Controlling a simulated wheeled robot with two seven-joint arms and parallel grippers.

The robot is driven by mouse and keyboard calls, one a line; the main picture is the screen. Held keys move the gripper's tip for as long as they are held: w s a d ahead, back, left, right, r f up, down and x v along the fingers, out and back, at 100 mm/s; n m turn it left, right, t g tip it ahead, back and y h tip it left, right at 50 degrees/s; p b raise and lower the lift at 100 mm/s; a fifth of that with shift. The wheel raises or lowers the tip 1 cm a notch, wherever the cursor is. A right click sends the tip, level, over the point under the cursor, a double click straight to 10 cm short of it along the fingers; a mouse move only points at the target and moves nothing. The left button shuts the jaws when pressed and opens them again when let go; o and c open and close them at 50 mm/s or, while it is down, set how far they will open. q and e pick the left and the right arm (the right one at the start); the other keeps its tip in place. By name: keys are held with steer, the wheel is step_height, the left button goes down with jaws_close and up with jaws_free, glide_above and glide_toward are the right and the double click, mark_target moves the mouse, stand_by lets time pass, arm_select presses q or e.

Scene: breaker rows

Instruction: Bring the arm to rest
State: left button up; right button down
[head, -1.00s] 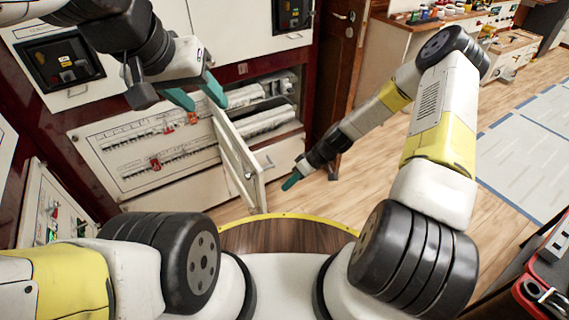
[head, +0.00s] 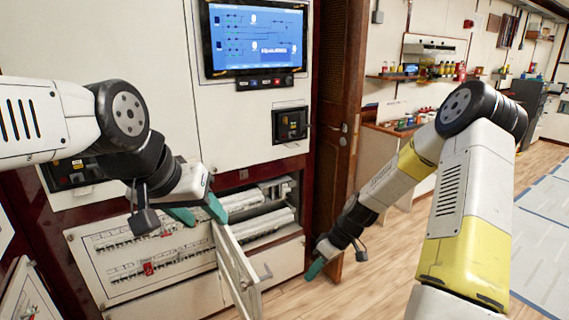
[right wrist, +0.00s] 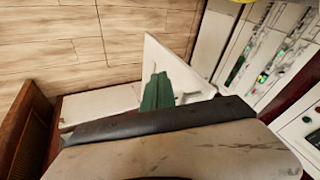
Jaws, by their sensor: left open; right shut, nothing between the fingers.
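My left gripper (head: 196,214) is open, its teal fingers in front of the upper part of the breaker panel (head: 120,282) in the head view. Nothing shows between them. My right gripper (head: 315,268) is shut and empty, low to the right of the open white cabinet door (head: 236,268). Its teal fingertips (right wrist: 157,92) are together in the right wrist view, in front of a white panel. The breaker panel has rows of small switches, with a red one (head: 149,268) in the lower row. Part of the upper row is hidden behind my left gripper.
The open door stands out from the cabinet between my two grippers. A screen (head: 258,40) is on the cabinet above. A brown wooden door (head: 335,110) and a workbench (head: 385,150) are to the right. Wooden floor (head: 385,270) is clear beside my right arm.

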steer(key=s+d+r+m+t+h, duration=0.2)
steer(key=s+r, duration=0.1)
steer(key=r, duration=0.7)
steer(key=s+d+r+m+t+h, duration=0.1)
steer(key=s+d+r+m+h, duration=0.15)
steer(key=r, duration=0.85)
steer(key=s+d+r+m+t, duration=0.1)
steer(key=s+r+m+t, duration=0.2)
steer(key=s+r, duration=0.8)
steer(key=shift+s+r+m+t+y, duration=0.3)
steer(key=shift+s+m+y, duration=0.15)
steer(key=shift+s+m, duration=0.25)
steer(key=shift+d, duration=0.15)
